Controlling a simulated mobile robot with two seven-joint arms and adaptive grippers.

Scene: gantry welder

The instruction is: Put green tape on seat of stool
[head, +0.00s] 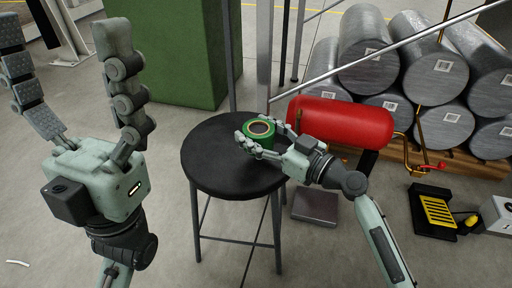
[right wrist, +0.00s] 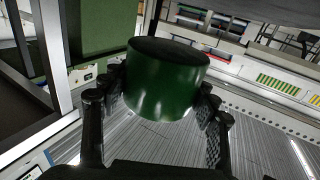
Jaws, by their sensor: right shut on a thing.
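The green tape (head: 260,141) is a thick green roll with a pale inner ring. My right gripper (head: 256,133) is shut on it from the side and holds it over the far right part of the round black seat (head: 215,165) of the stool. I cannot tell whether the roll touches the seat. In the right wrist view the green tape (right wrist: 168,85) sits between the two finger pads, with its dark top slightly tilted. My left gripper (head: 65,50) is open and empty, raised at the left with its fingers spread wide. The rest of the seat is bare.
A red tank (head: 340,122) lies just right of the stool, near my right arm. Metal cylinders (head: 420,72) are stacked on a pallet behind it. A green cabinet (head: 170,60) stands behind the stool. A yellow-and-black pedal (head: 438,212) is on the floor at right.

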